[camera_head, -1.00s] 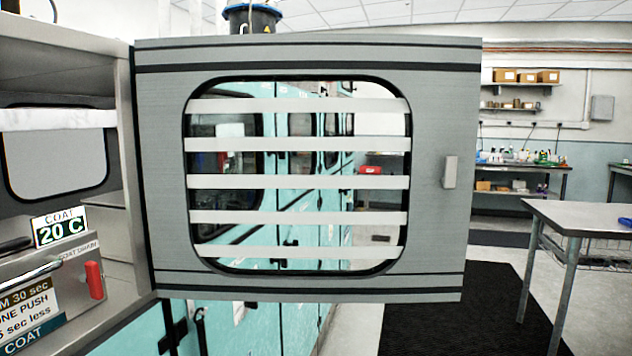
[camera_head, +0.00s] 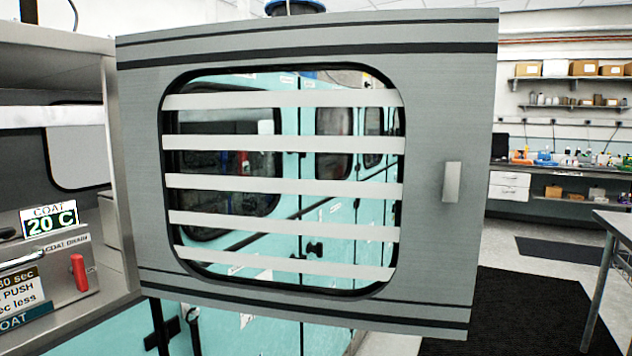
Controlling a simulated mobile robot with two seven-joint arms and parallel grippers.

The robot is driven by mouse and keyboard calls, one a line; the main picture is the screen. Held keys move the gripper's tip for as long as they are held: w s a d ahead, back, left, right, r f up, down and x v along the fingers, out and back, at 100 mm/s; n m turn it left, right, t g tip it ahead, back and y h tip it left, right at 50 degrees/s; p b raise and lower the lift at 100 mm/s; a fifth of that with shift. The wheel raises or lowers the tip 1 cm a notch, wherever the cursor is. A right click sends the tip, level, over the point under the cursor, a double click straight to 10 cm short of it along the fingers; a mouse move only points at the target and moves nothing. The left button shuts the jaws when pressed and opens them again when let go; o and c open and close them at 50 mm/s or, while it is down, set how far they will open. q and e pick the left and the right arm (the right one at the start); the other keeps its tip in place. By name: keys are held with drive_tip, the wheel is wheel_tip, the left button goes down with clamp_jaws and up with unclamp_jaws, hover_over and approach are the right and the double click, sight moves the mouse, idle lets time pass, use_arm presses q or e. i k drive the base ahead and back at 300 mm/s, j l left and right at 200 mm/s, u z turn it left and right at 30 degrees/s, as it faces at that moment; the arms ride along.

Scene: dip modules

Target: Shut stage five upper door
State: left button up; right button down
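A grey door (camera_head: 140,180) with a barred, rounded window stands wide open across the middle of the head view. Its hinge side is at the left, on the frame of an open cabinet (camera_head: 108,150). A small light handle (camera_head: 452,182) sits near the door's right edge. I cannot tell from the picture whether this is the stage five upper door. A "COAT 20 C" sign (camera_head: 48,219) shows inside the cabinet opening. Neither of my grippers is in view.
Turquoise cabinets (camera_head: 330,300) show through and below the door. A table (camera_head: 612,225) stands at the right edge. A dark mat (camera_head: 530,310) lies on open floor right of the door. Shelves and a bench (camera_head: 560,168) line the back wall.

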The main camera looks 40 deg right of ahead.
sight(437, 66)
drive_tip(key=l+u, duration=0.25)
drive_tip(key=l, duration=0.2)
drive_tip(key=k+l+u, duration=0.25)
drive_tip(key=l, duration=0.15)
drive_tip(key=l+u, duration=0.25)
drive_tip(key=l, duration=0.2)
drive_tip(key=l+u, duration=0.25)
drive_tip(key=l, duration=0.15)
drive_tip(key=l+u, duration=0.25)
drive_tip(key=l, duration=0.15)
drive_tip(key=k+l+u, duration=0.25)
drive_tip(key=l, duration=0.15)
drive_tip(key=l+u, duration=0.15)
drive_tip(key=l, duration=0.25)
drive_tip(key=k+l+u, duration=0.15)
drive_tip(key=l, duration=0.25)
drive_tip(key=k+l+u, duration=0.15)
drive_tip(key=l, duration=0.25)
drive_tip(key=i, duration=0.05)
